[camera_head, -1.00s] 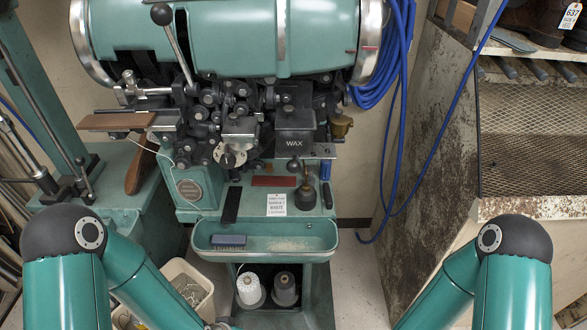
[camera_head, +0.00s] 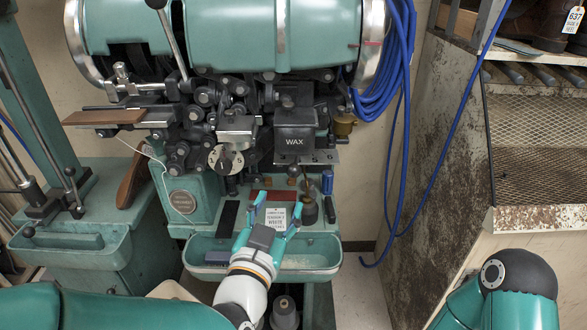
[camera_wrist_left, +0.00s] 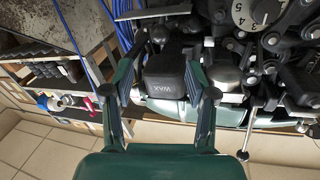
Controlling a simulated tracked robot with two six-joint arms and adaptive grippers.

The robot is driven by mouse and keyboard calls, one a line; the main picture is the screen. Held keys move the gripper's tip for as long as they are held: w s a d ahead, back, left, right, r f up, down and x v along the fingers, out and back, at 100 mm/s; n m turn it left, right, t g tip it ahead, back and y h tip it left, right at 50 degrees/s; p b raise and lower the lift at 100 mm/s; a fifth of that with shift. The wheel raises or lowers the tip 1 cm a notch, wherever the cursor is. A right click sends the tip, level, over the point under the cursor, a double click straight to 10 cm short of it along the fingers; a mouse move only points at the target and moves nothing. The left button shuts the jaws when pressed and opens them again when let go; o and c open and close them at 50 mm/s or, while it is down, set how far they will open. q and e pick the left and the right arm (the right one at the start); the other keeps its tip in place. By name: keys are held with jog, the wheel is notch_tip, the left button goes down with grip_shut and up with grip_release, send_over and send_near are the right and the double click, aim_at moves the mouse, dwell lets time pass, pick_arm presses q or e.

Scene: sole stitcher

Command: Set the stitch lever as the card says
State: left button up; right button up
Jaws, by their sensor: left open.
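My left gripper (camera_head: 280,202) is open and empty, its fingers spread in front of the machine's lower shelf, over the tray's back edge. Between its fingers I see the white card (camera_head: 275,217), whose small print I cannot read with certainty. A metal lever (camera_head: 172,40) rises at the upper left of the machine, well away from the gripper; its end is cut off by the top of the head view. A numbered dial (camera_head: 226,160) sits left of the WAX box (camera_head: 295,141); it also shows in the left wrist view (camera_wrist_left: 262,12). My right gripper is out of view.
The green tray (camera_head: 318,262) juts out below the shelf. A small dark oil can (camera_head: 308,208) stands right of the card. Blue hose (camera_head: 384,85) hangs at the right, beside a rusty cabinet (camera_head: 440,140). Floor between machine and cabinet is clear.

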aim_at(292, 175)
pick_arm(q)
jog(key=p+x, duration=0.2)
jog(key=x, duration=1)
jog(key=shift+w, duration=0.1)
grip_shut()
